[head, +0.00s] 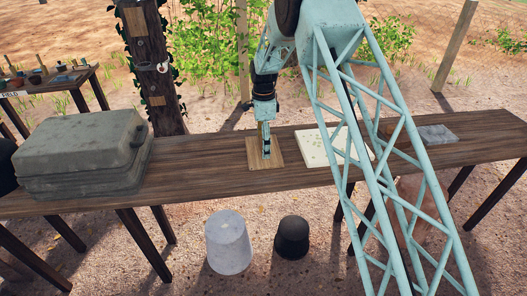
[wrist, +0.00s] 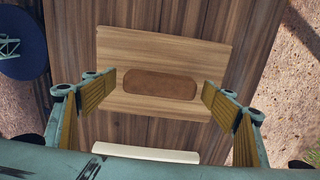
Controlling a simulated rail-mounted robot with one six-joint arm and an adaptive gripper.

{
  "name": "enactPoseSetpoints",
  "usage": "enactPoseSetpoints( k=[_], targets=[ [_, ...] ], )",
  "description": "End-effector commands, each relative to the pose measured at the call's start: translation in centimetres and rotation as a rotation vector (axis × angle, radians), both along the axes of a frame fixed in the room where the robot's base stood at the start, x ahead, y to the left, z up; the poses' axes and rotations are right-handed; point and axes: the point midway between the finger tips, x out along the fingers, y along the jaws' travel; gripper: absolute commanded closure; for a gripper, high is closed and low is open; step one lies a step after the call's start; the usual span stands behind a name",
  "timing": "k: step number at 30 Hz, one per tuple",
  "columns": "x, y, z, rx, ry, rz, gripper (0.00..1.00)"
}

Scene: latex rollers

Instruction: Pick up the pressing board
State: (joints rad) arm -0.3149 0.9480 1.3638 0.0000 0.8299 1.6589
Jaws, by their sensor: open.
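A flat, light-wood board (head: 277,160), which I take for the pressing board, lies on the long wooden table (head: 205,160). In the wrist view the board (wrist: 215,58) carries a brown, rounded oblong part (wrist: 160,85) in its middle, which looks like a handle. My gripper (head: 266,154) points down above the board. In the wrist view my gripper (wrist: 158,88) is open and empty, its fingers to either side of the brown part. The height left between the fingertips and the board is hard to tell.
A grey case (head: 80,150) stands on the table at left. A cream slab (head: 318,150) and a grey block (head: 437,134) lie to the right. A pale bucket (head: 228,242) and a black one (head: 292,238) stand on the ground in front.

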Motion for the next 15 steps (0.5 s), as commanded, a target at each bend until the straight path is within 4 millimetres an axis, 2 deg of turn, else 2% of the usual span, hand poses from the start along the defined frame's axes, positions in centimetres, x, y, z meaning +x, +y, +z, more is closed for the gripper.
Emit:
enactPoseSetpoints(
  k=[2, 12, 15],
  targets=[
    [0.0, 0.0, 0.01, 0.0, 0.0, 0.0, 0.22],
    [0.03, 0.01, 0.05, 0.0, -0.001, 0.0, 0.52],
    [0.03, 0.01, 0.05, 0.0, -0.001, 0.0, 0.52]
  ],
)
